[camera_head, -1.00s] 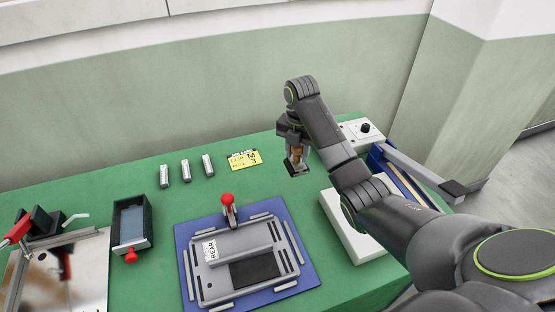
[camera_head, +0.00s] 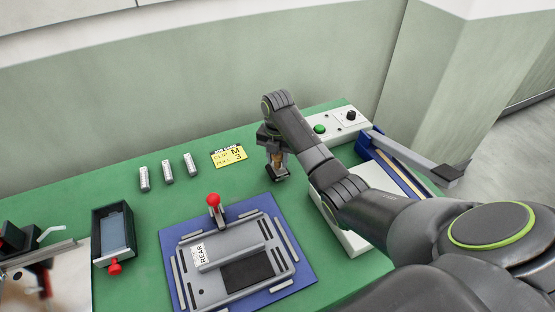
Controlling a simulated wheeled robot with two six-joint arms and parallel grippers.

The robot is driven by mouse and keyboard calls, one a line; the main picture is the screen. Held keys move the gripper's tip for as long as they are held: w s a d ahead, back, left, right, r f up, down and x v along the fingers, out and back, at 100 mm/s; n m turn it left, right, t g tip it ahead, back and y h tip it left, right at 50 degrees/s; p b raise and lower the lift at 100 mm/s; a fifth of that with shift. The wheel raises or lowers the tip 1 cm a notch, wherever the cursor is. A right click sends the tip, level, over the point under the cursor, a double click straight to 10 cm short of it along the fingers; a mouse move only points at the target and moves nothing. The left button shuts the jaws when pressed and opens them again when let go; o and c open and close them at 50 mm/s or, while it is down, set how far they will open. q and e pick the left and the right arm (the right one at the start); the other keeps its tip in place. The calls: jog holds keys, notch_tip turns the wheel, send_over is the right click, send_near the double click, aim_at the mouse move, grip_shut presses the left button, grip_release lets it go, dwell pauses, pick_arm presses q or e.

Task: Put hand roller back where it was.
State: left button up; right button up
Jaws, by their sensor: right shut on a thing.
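My right gripper (camera_head: 275,155) points down over the green table, to the right of the yellow card. It is shut on the hand roller (camera_head: 279,161); a tan, wooden-looking handle shows between the fingers, with a dark lower part beneath it. The fingers and wrist hide much of the roller. I cannot tell whether its lower end touches the table. My left gripper is not in view.
A blue-based grey fixture (camera_head: 303,278) with a red knob (camera_head: 214,200) is in front. A black tray (camera_head: 97,244) stands left. A white control box (camera_head: 336,121) stands right.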

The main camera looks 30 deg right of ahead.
jog(key=shift+f, duration=0.5)
jog(key=shift+f, duration=0.25)
jog(key=shift+s+a+f, duration=0.1)
jog(key=shift+s+f, duration=0.15)
jog(key=shift+f, duration=0.1)
jog(key=shift+c, duration=0.3)
jog(key=o, duration=1)
jog(key=shift+f, duration=0.15)
jog(key=shift+o, duration=0.2)
